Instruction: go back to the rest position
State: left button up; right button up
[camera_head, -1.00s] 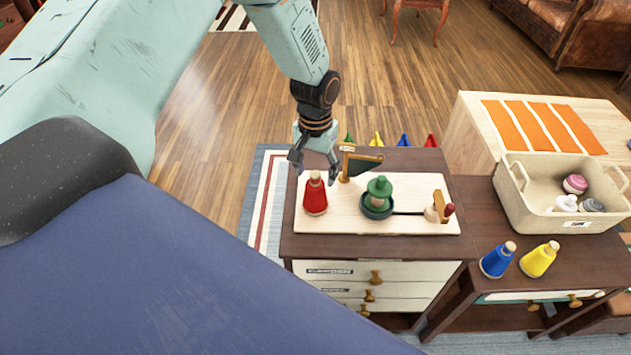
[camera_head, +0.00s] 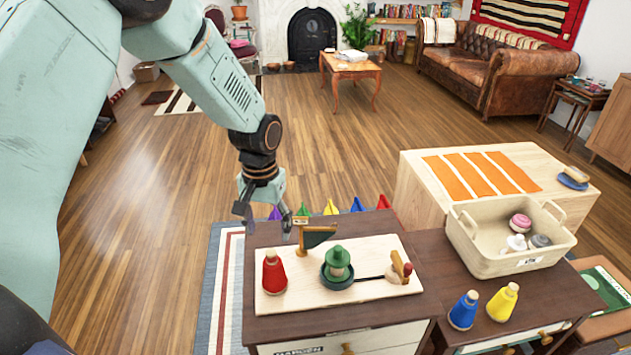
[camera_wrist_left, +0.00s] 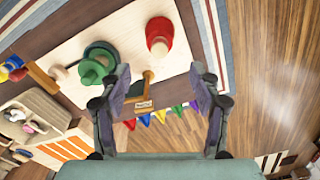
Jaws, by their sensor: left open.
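My left gripper (camera_head: 266,222) is open and empty above the far left edge of the dark wooden cabinet. Its two fingers also show spread apart in the left wrist view (camera_wrist_left: 160,88). Below and to its right, a pale board (camera_head: 374,291) lies on the cabinet top. My right gripper is not in view.
A beige bin (camera_head: 490,262) with a few small items stands at the right. A blue figure (camera_head: 463,310) and a yellow figure (camera_head: 503,302) stand in front of it. Coloured pennants (camera_head: 331,207) line the cabinet's far edge. Open wooden floor (camera_head: 150,230) lies to the left.

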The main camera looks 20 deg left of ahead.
pick_arm(q)
jog(key=s+d+f, duration=0.4)
jog(key=s+f, duration=0.3)
jog(key=s, duration=0.1)
jog(key=s+d+f, duration=0.3)
jog(key=s+f, duration=0.5)
jog(key=s+d+f+m, duration=0.1)
jog(key=s+f, duration=0.1)
jog(key=s, duration=1.4)
notch_tip(320, 180, down, 7)
jog(key=b, duration=0.7)
jog(key=shift+f+b, duration=0.15)
jog(key=shift+b, duration=0.15)
jog(key=shift+w, duration=0.15)
jog(key=shift+d, duration=0.1)
